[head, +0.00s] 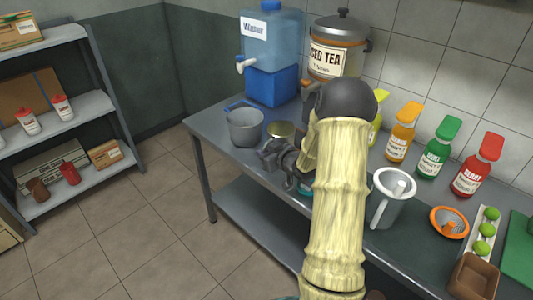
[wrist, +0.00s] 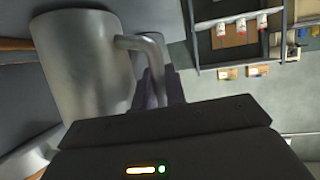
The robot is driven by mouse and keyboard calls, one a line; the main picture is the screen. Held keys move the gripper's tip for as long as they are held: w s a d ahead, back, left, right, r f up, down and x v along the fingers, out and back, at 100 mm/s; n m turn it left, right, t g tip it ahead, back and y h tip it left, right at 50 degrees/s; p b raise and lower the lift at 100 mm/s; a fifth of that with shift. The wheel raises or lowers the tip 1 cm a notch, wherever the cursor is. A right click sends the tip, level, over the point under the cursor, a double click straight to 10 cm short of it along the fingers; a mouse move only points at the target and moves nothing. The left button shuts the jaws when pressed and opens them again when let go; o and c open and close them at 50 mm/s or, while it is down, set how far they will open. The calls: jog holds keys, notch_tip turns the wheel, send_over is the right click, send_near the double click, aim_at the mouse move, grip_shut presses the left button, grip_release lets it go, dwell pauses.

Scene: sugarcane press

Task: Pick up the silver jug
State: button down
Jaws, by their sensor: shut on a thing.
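The silver jug (head: 245,128) is upright at the left end of the metal counter in the head view. In the wrist view the jug (wrist: 85,65) fills the left side, its bent handle (wrist: 150,48) reaching toward my fingers. My gripper (head: 268,152) is at the jug's right side, shut on the handle; the fingers also show in the wrist view (wrist: 158,88). In the head view the gripper hides the handle. I cannot tell whether the jug's base touches the counter.
A gold-topped container (head: 281,130) stands close right of the jug. Behind are a blue water dispenser (head: 272,55) and an iced tea urn (head: 338,50). A grey pitcher (head: 388,205) and several syrup bottles (head: 435,150) stand right. A shelf unit (head: 75,105) is left, beyond open floor.

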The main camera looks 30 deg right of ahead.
jog(key=shift+r+p, duration=0.7)
jog(key=shift+r, duration=4.2)
